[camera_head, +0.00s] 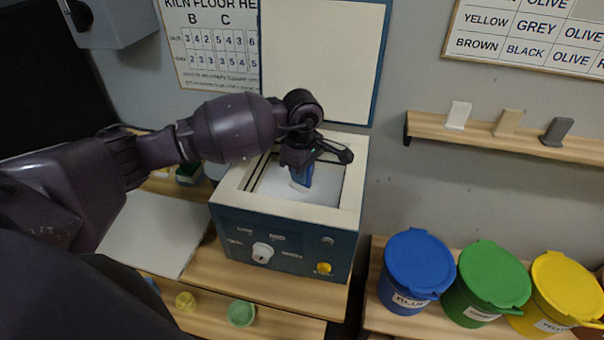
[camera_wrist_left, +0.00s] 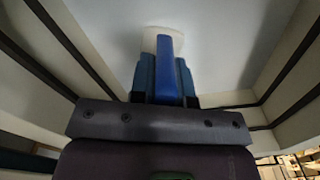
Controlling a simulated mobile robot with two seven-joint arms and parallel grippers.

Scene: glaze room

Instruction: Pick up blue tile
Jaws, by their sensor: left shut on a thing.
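The blue tile (camera_head: 301,177) is held in my left gripper (camera_head: 306,166), inside the open top of the kiln (camera_head: 285,225). In the left wrist view the blue tile (camera_wrist_left: 170,68) stands between the two fingers (camera_wrist_left: 166,82), which are shut on it. Its far end has a pale part, close to the kiln's white floor (camera_wrist_left: 225,45); I cannot tell whether it touches. The gripper hides part of the tile in the head view. My right gripper is not in view.
The kiln's raised lid (camera_head: 322,60) stands behind the opening, and its walls surround the gripper. A wall shelf (camera_head: 480,131) holds white, tan and grey tiles. Blue (camera_head: 418,262), green (camera_head: 490,275) and yellow (camera_head: 565,285) lidded buckets stand at right. Small bowls (camera_head: 241,313) sit below left.

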